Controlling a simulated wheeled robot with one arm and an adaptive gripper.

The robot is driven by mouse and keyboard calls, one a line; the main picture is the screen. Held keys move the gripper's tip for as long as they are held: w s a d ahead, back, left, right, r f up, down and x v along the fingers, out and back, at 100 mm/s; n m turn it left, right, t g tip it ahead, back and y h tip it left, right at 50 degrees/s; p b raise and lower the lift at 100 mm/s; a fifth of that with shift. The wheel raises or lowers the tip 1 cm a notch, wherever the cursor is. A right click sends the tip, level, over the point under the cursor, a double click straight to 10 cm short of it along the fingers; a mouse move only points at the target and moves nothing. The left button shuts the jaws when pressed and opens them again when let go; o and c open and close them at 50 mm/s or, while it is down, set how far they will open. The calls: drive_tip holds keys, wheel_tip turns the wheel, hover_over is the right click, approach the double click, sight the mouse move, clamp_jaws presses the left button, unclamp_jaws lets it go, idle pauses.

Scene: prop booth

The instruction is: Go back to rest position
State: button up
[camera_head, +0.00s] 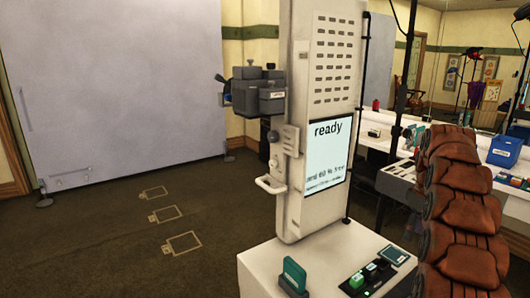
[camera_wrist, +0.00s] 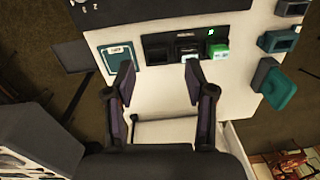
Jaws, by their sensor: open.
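My gripper (camera_wrist: 159,75) shows in the wrist view with its two dark fingers apart and nothing between them. Its fingertips point at a row of switches on a white pedestal top. One switch, the green button (camera_wrist: 217,51), is at the right end of the row with a small green light above it. In the head view the green button (camera_head: 357,281) sits at the near end of the row. I cannot see my gripper in the head view. Whether the fingertips touch the pedestal cannot be told.
The white pedestal (camera_head: 265,268) carries a tall panel with a screen (camera_head: 327,155) reading "ready". A teal upright piece (camera_head: 293,275) and a dark square pad (camera_head: 395,255) are on top. A grey box unit (camera_head: 258,95) juts out left. Open floor (camera_head: 110,225) lies left.

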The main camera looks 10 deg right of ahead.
drive_tip(key=s+a+r+m+p, duration=0.1)
drive_tip(key=s+a+r, duration=0.1)
drive_tip(key=s+a, duration=0.35)
drive_tip(key=s+a+r+p, duration=0.1)
drive_tip(key=s+a+r, duration=0.2)
drive_tip(key=a, duration=0.6)
drive_tip(key=s+a+r+m, duration=0.1)
drive_tip(key=s+a+r, duration=0.1)
drive_tip(key=s+a, duration=0.35)
drive_tip(key=s+a+f+m+p, duration=0.1)
drive_tip(key=s+a, duration=0.3)
drive_tip(key=s, duration=0.4)
drive_tip(key=s+a+f+g+p, duration=0.1)
drive_tip(key=s+a, duration=0.3)
drive_tip(key=s, duration=0.4)
drive_tip(key=s+a+f+m, duration=0.1)
drive_tip(key=s+a+f, duration=0.2)
drive_tip(key=s+a, duration=0.2)
drive_tip(key=s, duration=0.3)
drive_tip(key=shift+s+f+m+g+p, duration=0.15)
drive_tip(key=shift+s+m+g+p, duration=0.15)
drive_tip(key=shift+p, duration=0.1)
drive_tip(key=shift+a, duration=0.1)
